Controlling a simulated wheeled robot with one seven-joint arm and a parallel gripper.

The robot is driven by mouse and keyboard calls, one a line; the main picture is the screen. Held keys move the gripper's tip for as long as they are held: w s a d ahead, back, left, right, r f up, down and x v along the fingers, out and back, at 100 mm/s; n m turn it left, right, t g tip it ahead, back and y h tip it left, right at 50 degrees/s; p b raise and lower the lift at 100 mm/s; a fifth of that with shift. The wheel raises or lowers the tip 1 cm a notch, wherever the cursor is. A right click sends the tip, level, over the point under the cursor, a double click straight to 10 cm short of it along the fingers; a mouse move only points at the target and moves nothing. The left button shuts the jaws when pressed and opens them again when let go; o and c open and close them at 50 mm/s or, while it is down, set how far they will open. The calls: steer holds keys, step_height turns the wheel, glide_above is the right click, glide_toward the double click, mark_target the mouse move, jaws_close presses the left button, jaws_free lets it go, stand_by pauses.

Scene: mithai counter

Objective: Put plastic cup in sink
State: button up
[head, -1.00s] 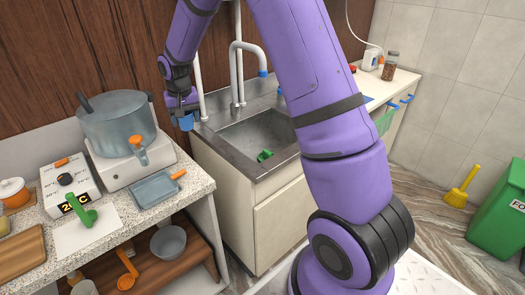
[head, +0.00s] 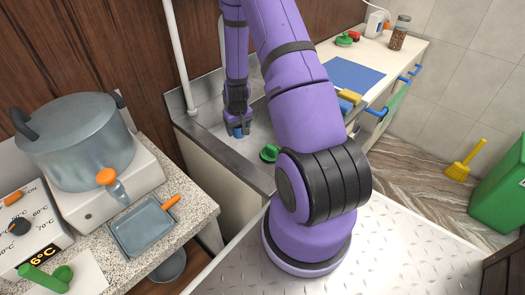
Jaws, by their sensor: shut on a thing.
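My gripper (head: 237,124) points down at the near-left part of the sink and is shut on a small blue thing, likely the plastic cup (head: 238,132). Only a little of the cup shows below the fingers. The steel sink (head: 216,145) is partly hidden behind my arm. The cup appears over the left side of the basin; I cannot tell whether it touches the bottom. A green object (head: 269,153) lies in the sink, right of and nearer than the cup.
A counter on the left holds a large steel pot (head: 75,140), a grey tray (head: 143,225) and a green-handled thing (head: 45,278). Right of the sink, a white counter holds a blue mat (head: 355,74), a yellow sponge (head: 349,97) and a jar (head: 400,35).

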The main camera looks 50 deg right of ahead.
steer(key=shift+s+d+f, duration=0.15)
steer(key=shift+s+f, duration=0.05)
steer(key=shift+f, duration=5.05)
steer(key=shift+f, duration=0.1)
steer(key=o, duration=0.9)
